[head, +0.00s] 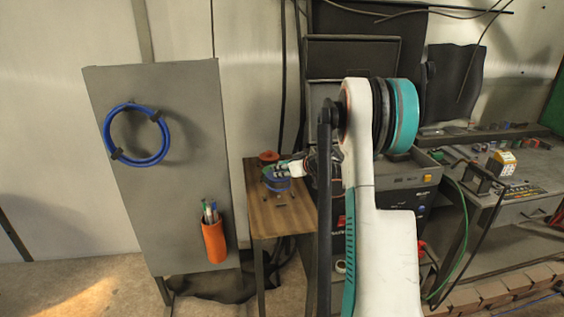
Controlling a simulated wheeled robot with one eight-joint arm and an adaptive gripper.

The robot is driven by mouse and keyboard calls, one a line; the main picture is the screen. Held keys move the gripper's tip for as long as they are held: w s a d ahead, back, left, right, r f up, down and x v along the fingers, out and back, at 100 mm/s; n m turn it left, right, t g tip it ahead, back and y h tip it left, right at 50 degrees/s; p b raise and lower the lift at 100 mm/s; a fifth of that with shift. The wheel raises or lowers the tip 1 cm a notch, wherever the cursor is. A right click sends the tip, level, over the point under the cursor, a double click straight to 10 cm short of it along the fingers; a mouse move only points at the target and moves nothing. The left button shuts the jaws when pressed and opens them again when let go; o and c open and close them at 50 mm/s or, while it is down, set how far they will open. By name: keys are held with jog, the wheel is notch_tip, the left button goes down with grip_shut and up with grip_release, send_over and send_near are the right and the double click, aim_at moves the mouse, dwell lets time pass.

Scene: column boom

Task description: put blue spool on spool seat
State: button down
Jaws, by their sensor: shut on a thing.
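The blue spool (277,184) is small in the head view, at the small wooden table, toward the middle of its top. My gripper (279,173) reaches in from the right, just above the blue spool, and is shut on it. The gripper covers the spool's upper part. I cannot tell whether the spool touches the table or hangs a little above it. Several small dark pieces stand on the wood around and in front of the spool. I cannot make out which of them belongs to the spool seat.
A red-orange round object (268,156) sits at the back of the wooden table (286,219). A grey panel (178,190) at left carries a blue cable coil (163,150) and an orange pen cup (213,241). Dark equipment (405,180) and a cluttered workbench (520,181) stand at right.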

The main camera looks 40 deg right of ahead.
aim_at(282, 182)
jog(key=shift+f+b, duration=0.75)
jog(key=shift+f, duration=2.15)
jog(key=shift+f, duration=0.1)
jog(key=c, duration=1.3)
grip_release()
jog(key=shift+s, duration=0.1)
jog(key=p+v, duration=0.2)
jog(key=v, duration=1)
jog(key=shift+p, duration=0.4)
